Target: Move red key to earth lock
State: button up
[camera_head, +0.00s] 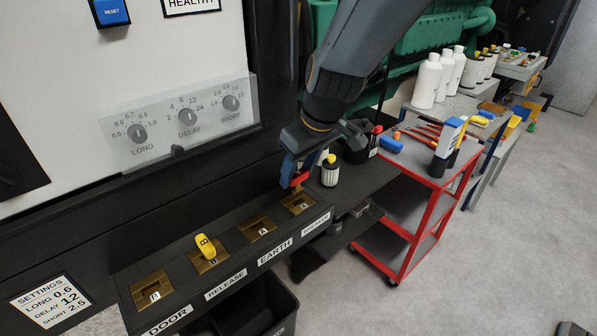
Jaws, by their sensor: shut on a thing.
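My gripper (296,172) points down at the right end of the dark lock shelf, shut on the red key (299,181). The key is partly hidden by the fingers. It shows directly over the rightmost brass lock (299,204); I cannot tell whether it is touching that lock or apart from it. The earth lock (257,229) is the brass plate marked A, just left of it, above the EARTH label (275,252). No key shows in the earth lock.
A yellow key (205,245) stands in the release lock (210,263). The door lock (152,288) is at the left end. A small white bottle (330,171) stands close to the right of my gripper. A red cart (418,205) is further right. A panel with dials (187,116) rises behind.

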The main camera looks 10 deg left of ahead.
jog(key=s+a+p, duration=0.5)
jog(key=s+a, duration=0.2)
jog(key=s, duration=0.2)
jog(key=shift+a, duration=0.4)
dwell(0.5)
jog(key=shift+f, duration=0.15)
jog(key=shift+f, duration=0.85)
jog(key=shift+f+b, duration=1.3)
jog(key=shift+f, duration=0.25)
